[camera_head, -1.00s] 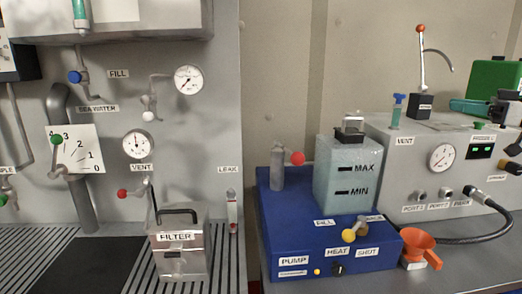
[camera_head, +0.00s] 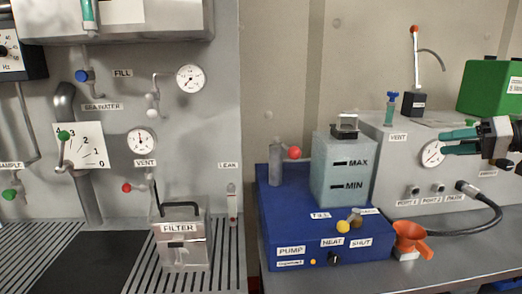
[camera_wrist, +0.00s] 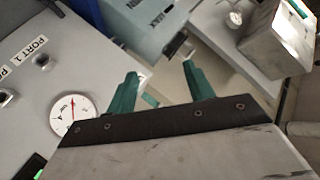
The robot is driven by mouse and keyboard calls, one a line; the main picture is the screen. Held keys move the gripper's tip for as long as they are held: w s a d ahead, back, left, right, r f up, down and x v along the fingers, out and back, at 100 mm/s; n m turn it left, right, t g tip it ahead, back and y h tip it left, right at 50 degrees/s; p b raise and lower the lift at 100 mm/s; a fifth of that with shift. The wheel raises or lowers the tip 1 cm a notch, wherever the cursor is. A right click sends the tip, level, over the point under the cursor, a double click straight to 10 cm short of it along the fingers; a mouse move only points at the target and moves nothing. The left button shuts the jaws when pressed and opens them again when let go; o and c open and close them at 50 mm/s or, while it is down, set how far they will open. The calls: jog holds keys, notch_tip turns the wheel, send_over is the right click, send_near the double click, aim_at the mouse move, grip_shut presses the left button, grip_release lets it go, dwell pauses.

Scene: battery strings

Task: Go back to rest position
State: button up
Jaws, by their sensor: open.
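My gripper (camera_head: 444,142) is at the right edge of the head view, in front of the grey console (camera_head: 381,152). Its two teal fingers point left and partly cover the gauge (camera_head: 432,153). In the wrist view my gripper (camera_wrist: 159,72) has its fingers apart, with nothing between them. The blue-grey tank (camera_wrist: 143,22) lies beyond the fingertips. The white gauge (camera_wrist: 73,115) is to the left of the fingers.
The blue pump unit (camera_head: 290,235) carries the MAX/MIN tank (camera_head: 340,168). A black hose (camera_head: 485,222) curves from the console. A filter box (camera_head: 183,252) stands left. A green box (camera_head: 492,90) is behind my gripper.

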jog(key=s+a+f+g+h, duration=0.3)
jog(key=s+a+f+h, duration=0.2)
jog(key=s+a, duration=0.6)
jog(key=s+a+f+m+g+h, duration=0.1)
jog(key=s+a+f+g+h, duration=0.3)
jog(key=s+a, duration=0.7)
jog(key=s+f+h, duration=0.2)
jog(key=s+f, duration=0.1)
jog(key=s, duration=0.2)
jog(key=shift+m+g, duration=0.3)
jog(key=shift+a+f, duration=0.1)
